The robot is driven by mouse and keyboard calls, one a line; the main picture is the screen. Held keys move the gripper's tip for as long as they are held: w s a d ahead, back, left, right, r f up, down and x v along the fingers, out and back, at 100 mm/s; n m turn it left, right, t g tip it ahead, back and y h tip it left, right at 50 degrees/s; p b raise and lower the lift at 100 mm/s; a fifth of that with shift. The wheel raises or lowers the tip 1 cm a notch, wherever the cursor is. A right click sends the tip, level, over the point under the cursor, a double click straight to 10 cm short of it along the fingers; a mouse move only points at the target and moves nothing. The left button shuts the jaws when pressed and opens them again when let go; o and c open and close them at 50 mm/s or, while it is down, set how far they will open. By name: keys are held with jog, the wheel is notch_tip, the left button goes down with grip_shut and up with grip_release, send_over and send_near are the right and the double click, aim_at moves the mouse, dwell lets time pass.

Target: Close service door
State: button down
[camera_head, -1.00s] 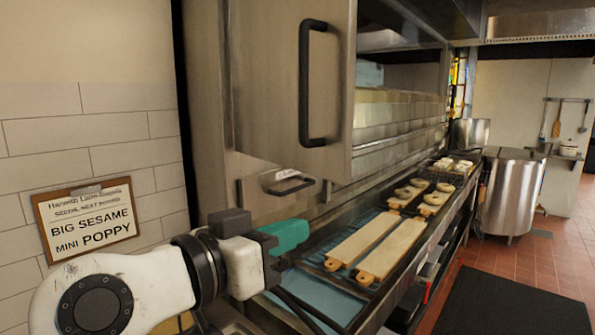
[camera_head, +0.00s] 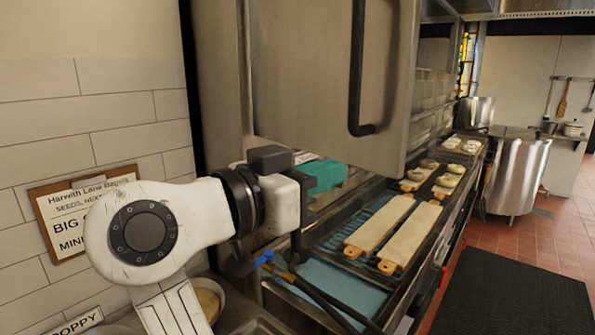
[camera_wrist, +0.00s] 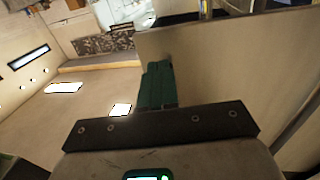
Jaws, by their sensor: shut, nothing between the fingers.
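The service door (camera_head: 305,70) appears to be the steel panel with a long black handle (camera_head: 357,75). It stands swung out in the upper middle of the head view. My gripper (camera_head: 325,174) has teal fingers and sits just below the door's lower edge, which seems to cover part of it. In the wrist view the fingers (camera_wrist: 157,84) are together and empty. They point along a broad pale panel (camera_wrist: 225,65), probably the door. I cannot tell whether they touch it.
Below the door, two long boards (camera_head: 380,226) lie over a blue-lined counter (camera_head: 335,288). Bagels (camera_head: 447,180) sit farther back. A clipboard sign (camera_head: 50,215) hangs on the tiled left wall. A steel kettle (camera_head: 515,178) stands behind. A dark mat (camera_head: 515,305) covers open floor at right.

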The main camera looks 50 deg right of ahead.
aim_at(374, 159)
jog(key=d, duration=0.2)
jog(key=d+p, duration=0.1)
jog(key=d, duration=0.1)
jog(key=s+d, duration=0.1)
jog(key=shift+d, duration=0.4)
jog(key=shift+d+p, duration=0.4)
jog(key=shift+d, duration=0.3)
jog(key=shift+s+d, duration=0.1)
